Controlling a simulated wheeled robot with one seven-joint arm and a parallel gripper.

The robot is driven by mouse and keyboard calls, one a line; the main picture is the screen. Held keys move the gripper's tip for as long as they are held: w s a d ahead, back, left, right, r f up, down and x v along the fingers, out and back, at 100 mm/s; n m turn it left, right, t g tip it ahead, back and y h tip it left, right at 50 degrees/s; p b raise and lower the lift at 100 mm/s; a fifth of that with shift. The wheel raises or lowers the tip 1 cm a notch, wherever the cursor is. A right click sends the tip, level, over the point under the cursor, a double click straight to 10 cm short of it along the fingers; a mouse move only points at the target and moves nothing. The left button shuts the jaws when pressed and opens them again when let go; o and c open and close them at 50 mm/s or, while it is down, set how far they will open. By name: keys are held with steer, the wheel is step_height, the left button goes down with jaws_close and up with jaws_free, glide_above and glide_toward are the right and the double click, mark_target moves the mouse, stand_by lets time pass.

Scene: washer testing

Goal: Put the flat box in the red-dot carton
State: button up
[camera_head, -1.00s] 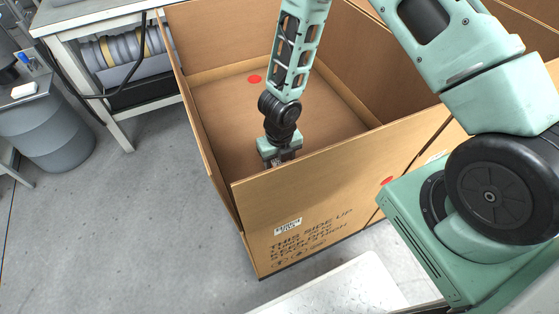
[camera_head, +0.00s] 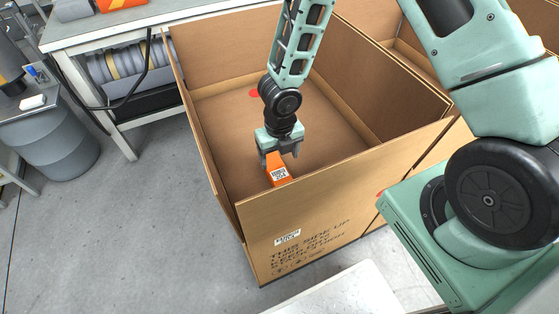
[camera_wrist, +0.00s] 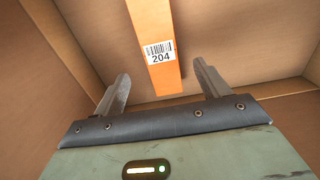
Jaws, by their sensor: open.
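The flat box (camera_head: 278,172) is orange with a white barcode label. It is inside the open brown carton (camera_head: 300,205), near the front wall, and its lower part is hidden behind that wall. My gripper (camera_head: 279,156) is open just above and behind it, inside the carton. In the wrist view the box (camera_wrist: 153,20), labelled 204, shows between the spread fingers (camera_wrist: 162,72), with a gap on each side. A red dot (camera_head: 254,93) marks the carton's inside. I cannot tell whether the box rests fully on the floor.
The carton walls rise around my gripper. Another carton compartment (camera_head: 410,50) adjoins at the right. A workbench (camera_head: 150,25) with an orange item (camera_head: 115,3) stands behind left, near a grey bin (camera_head: 55,145). Grey floor (camera_head: 130,230) is clear at left.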

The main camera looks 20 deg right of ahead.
steer(key=s+a+r+m+h, duration=0.1)
steer(key=s+r+m, duration=0.2)
steer(key=r+m, duration=0.5)
steer(key=s+a+r+m, duration=0.2)
steer(key=r+m, duration=0.3)
steer(key=r, duration=0.4)
steer(key=s+a+r+m+y, duration=0.1)
steer(key=s+a+r+m, duration=0.2)
steer(key=s+r+m, duration=0.8)
steer(key=s+m, duration=0.3)
steer(key=m, duration=0.1)
steer(key=shift+s+a+y+p, duration=0.15)
steer(key=shift+s+y+p, duration=0.15)
